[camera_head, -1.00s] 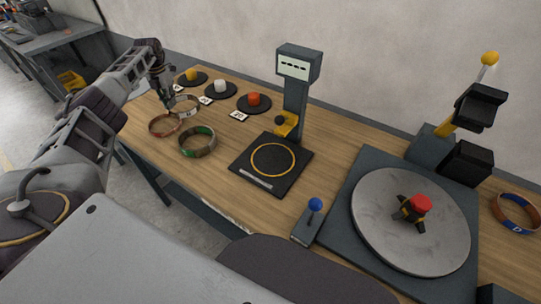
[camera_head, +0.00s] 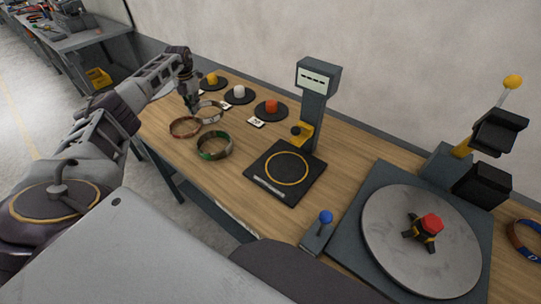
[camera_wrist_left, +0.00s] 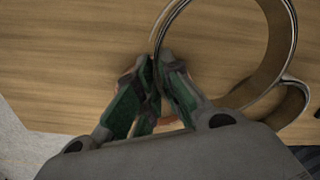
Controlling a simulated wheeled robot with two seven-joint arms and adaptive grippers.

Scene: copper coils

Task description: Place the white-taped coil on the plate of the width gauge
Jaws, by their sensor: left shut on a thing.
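The white-taped coil (camera_head: 213,119) is a thin ring at the far left of the bench, beside a reddish coil (camera_head: 172,131) and a green-marked coil (camera_head: 214,154). My left gripper (camera_head: 192,107) is at its left rim. In the left wrist view, the fingertips (camera_wrist_left: 160,60) are shut on the near edge of a coil (camera_wrist_left: 284,35); its tape colour is not clear there. The width gauge (camera_head: 318,78) stands mid-bench, its dark plate (camera_head: 287,170) marked with a yellow circle and bare. My right gripper is not in view.
A blue-knobbed lever (camera_head: 325,217) stands right of the plate. A large turntable (camera_head: 386,240) fills the right side. Bare wood lies between the coils and the plate.

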